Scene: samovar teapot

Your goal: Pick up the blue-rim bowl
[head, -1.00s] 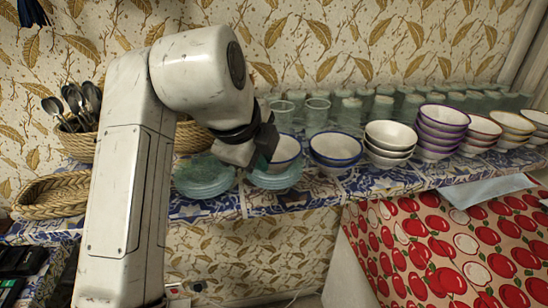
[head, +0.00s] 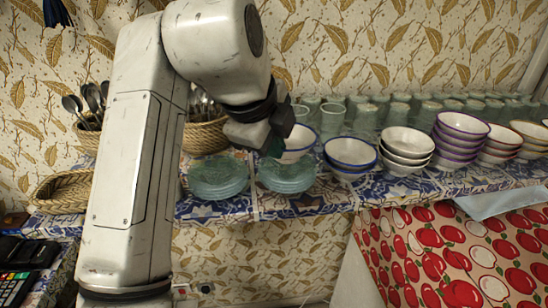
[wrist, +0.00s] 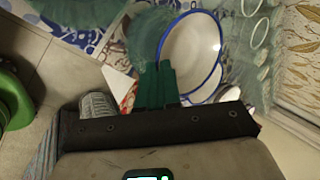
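A white bowl with a blue rim (head: 298,143) shows beside my gripper (head: 278,143) in the head view, above and behind the right stack of glass plates. In the wrist view the bowl (wrist: 188,52) shows its inside, and my gripper's green fingers (wrist: 158,68) are close together at its near rim. The fingers appear shut on that rim; the contact itself is partly hidden. A separate stack of blue-rimmed bowls (head: 350,153) stands just to the right.
Glass plates stand in two stacks, left (head: 217,177) and right (head: 287,176). Several glasses (head: 332,119) line the back. Baskets (head: 62,190) are at left.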

